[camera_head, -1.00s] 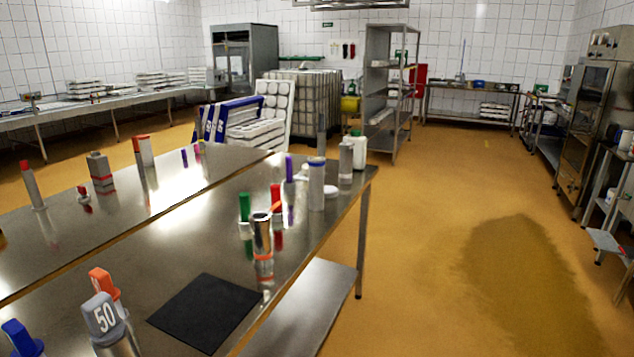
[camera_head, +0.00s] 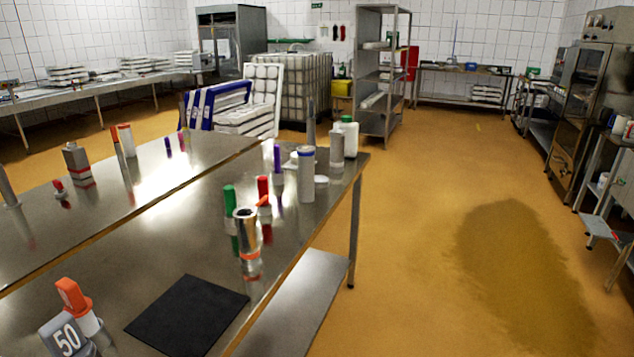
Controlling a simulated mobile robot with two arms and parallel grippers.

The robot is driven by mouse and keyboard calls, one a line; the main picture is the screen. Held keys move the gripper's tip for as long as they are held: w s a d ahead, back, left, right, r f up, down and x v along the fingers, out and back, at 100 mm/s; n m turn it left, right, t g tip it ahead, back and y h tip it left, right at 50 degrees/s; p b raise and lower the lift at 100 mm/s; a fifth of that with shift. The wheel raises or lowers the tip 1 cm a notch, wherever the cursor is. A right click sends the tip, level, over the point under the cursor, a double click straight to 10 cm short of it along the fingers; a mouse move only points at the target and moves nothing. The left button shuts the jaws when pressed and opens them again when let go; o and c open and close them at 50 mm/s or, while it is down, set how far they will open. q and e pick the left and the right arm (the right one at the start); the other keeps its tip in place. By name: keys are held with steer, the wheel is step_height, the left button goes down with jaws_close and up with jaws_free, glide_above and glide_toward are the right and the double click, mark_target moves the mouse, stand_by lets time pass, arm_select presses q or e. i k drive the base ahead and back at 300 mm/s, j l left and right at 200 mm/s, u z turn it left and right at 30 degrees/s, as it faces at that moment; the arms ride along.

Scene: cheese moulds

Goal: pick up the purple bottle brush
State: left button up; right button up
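A purple-topped upright item (camera_head: 277,158) stands toward the far end of the near steel table (camera_head: 190,250), behind a red-topped item. It looks like the purple bottle brush, but it is too small to be sure. Its lower part is pale and blurs into its reflection in the steel. A smaller purple item (camera_head: 168,146) stands on the adjoining table to the left; I cannot tell what it is. Neither of my grippers is in view.
Around the purple-topped item stand a green-topped item (camera_head: 230,200), a metal cup (camera_head: 246,229), a grey-white cylinder (camera_head: 307,172) and a white jug (camera_head: 349,135). A black mat (camera_head: 188,316) lies nearer. Yellow floor (camera_head: 420,240) right of the table is clear, with a dark patch.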

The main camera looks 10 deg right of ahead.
mark_target(277, 166)
steer(key=u, duration=0.4)
steer(key=i+l+u, duration=0.15)
steer(key=l+u, duration=0.15)
steer(key=i+l+u, duration=0.1)
steer(key=l+u, duration=0.5)
steer(key=l, duration=0.15)
steer(key=i, duration=0.05)
